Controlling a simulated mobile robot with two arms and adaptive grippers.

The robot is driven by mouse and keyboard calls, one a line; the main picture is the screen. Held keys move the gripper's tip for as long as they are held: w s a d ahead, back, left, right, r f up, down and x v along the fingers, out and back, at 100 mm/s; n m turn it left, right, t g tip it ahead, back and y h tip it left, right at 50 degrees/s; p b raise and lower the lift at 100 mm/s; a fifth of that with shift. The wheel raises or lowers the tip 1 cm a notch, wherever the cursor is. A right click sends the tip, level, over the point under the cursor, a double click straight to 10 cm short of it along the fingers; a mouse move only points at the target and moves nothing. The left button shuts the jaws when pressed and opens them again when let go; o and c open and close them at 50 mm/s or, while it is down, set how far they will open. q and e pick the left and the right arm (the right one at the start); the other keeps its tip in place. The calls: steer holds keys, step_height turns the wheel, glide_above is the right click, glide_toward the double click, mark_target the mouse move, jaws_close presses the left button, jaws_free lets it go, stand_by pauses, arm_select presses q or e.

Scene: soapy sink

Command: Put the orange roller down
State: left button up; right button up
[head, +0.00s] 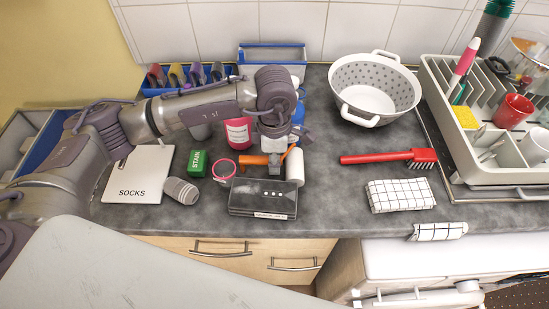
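The orange roller (254,160) is at the middle of the counter, just behind a dark flat box. Its orange handle points left, and a white cylinder (295,166) at its right end looks like its roll. My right gripper is out of view.
Close by are the dark box (262,198), a pink ring (223,170), a green box (197,164), a grey cylinder (181,190) and a pink-red jar (238,133). A colander (374,88), red brush (388,158) and checked cloth (400,195) lie right. Bare counter (330,195) shows between box and cloth.

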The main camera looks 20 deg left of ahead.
arm_select(q)
steer(key=shift+o, duration=1.1)
steer(key=shift+r, duration=0.1)
steer(key=r, duration=0.1)
steer(key=r+b, duration=0.2)
steer(key=r, duration=0.1)
steer(key=shift+w+r, duration=0.1)
steer(key=shift+w, duration=0.2)
step_height(320, 180, up, 9)
steer(key=b, duration=0.1)
steer(key=shift+r, duration=0.2)
steer(key=shift+r, duration=0.1)
